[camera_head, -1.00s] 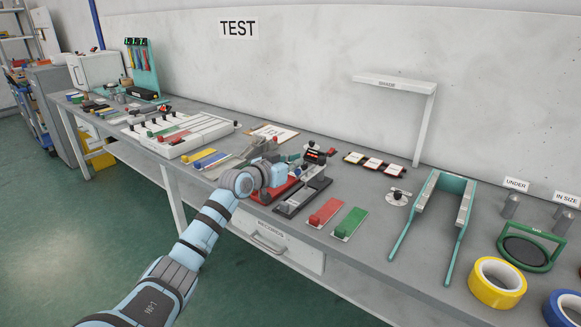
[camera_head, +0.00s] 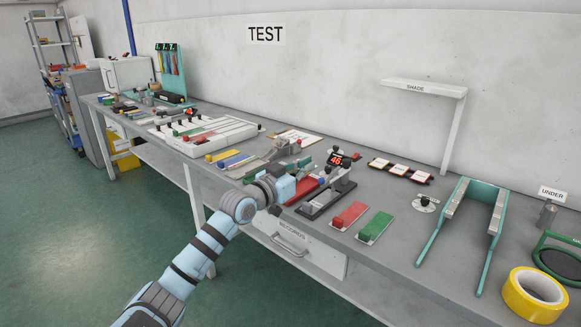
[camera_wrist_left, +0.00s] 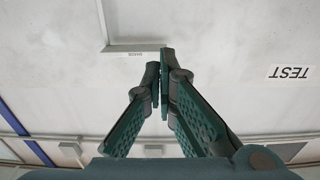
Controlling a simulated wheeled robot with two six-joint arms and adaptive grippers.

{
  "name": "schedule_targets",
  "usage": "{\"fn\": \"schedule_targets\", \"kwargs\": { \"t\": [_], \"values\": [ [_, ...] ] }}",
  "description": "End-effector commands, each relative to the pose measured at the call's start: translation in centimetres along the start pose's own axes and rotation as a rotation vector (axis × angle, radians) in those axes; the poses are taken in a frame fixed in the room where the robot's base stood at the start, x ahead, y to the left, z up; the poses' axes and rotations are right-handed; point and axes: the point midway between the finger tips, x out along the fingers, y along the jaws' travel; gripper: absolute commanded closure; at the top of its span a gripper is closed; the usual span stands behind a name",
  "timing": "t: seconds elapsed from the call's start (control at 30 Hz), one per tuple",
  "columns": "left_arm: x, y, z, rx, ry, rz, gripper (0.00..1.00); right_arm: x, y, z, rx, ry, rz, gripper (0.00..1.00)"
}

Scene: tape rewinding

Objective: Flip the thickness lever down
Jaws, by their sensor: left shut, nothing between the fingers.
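A small gauge with a red lit display reading about 46 (camera_head: 337,160) stands on the bench, right of my left gripper. A grey and black base with a lever-like arm (camera_head: 326,200) lies in front of it, beside a red base (camera_head: 305,190). I cannot tell which part is the thickness lever; it is small or partly hidden by my wrist. My left gripper (camera_head: 303,163) is over the bench by the red base, apart from or just behind it, I cannot tell. In the left wrist view its dark green fingers (camera_wrist_left: 163,75) meet at the tips, empty. My right gripper is not in view.
A red block plate (camera_head: 350,214) and a green one (camera_head: 374,227) lie to the right. Farther right are a teal fork-shaped frame (camera_head: 436,240) and a yellow tape roll (camera_head: 534,296). A white shade bracket (camera_head: 423,88) stands behind. A white slotted panel (camera_head: 208,135) lies left.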

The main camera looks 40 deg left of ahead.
Motion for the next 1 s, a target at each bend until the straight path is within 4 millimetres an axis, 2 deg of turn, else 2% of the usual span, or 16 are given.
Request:
{"fn": "schedule_targets", "kwargs": {
  "t": [0.13,0.33,1.0],
  "values": [
    [-3.4,0.0,0.0,0.009,-0.006,0.002,1.0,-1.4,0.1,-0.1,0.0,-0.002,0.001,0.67],
    [-5.8,0.0,0.2,0.006,-0.003,0.0,1.0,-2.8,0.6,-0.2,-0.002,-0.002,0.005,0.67],
    [-6.3,0.1,0.4,0.017,0.0,0.005,1.0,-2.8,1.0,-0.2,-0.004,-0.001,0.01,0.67]
  ]
}}
